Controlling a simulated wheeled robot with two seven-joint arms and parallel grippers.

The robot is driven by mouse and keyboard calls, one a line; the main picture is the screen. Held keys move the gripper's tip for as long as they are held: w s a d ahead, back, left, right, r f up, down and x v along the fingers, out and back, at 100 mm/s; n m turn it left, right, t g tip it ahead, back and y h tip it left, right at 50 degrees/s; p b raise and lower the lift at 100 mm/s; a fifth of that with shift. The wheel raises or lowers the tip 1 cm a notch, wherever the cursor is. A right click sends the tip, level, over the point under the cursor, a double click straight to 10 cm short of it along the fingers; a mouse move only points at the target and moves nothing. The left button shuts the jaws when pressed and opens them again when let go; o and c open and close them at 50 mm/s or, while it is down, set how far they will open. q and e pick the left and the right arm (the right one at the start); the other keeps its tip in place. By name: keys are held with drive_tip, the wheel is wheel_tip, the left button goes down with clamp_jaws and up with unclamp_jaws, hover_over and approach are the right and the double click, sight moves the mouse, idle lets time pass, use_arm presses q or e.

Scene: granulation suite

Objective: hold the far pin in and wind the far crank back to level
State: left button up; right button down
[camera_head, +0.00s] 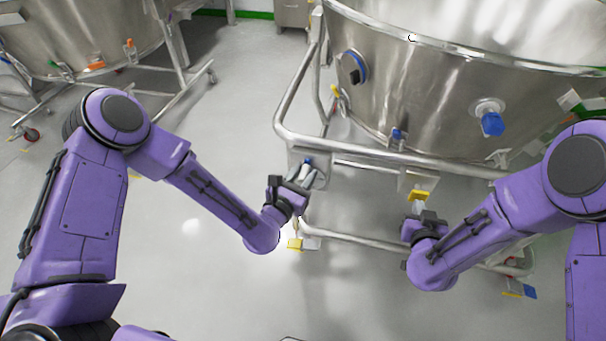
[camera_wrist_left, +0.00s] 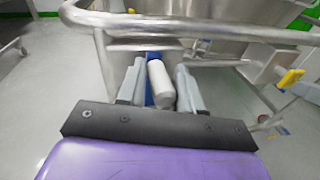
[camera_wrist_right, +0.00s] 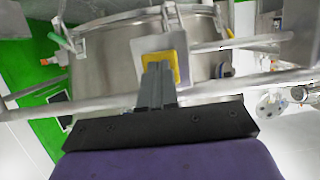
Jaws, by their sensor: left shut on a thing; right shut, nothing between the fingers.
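The crank's pale grey handle (camera_wrist_left: 160,85) lies between the fingers of my left gripper (camera_wrist_left: 160,88), with a blue part beside it. In the head view my left gripper (camera_head: 300,178) is shut on this handle at the frame's corner, by a metal plate. The crank's angle is hard to read. My right gripper (camera_head: 420,207) is shut and empty, its fingertips at a yellow square piece (camera_wrist_right: 183,66) on a metal plate; this piece also shows in the head view (camera_head: 418,194). The fingertips cover its middle, so the pin and any contact are hidden.
A large steel vessel (camera_head: 420,85) with blue fittings stands in a tubular frame (camera_head: 345,148) beyond both grippers. A second vessel (camera_head: 80,35) on a wheeled frame is at the far left. A yellow piece (camera_head: 295,244) sits low below my left gripper. Floor between the arms is clear.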

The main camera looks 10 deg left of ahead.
use_arm(q)
drive_tip(key=shift+d, duration=0.15)
use_arm(e)
drive_tip(key=s, duration=0.5)
drive_tip(key=shift+s, duration=0.2)
use_arm(q)
drive_tip(key=o, duration=1.1)
drive_tip(key=shift+c, duration=0.2)
drive_tip(key=s, duration=1)
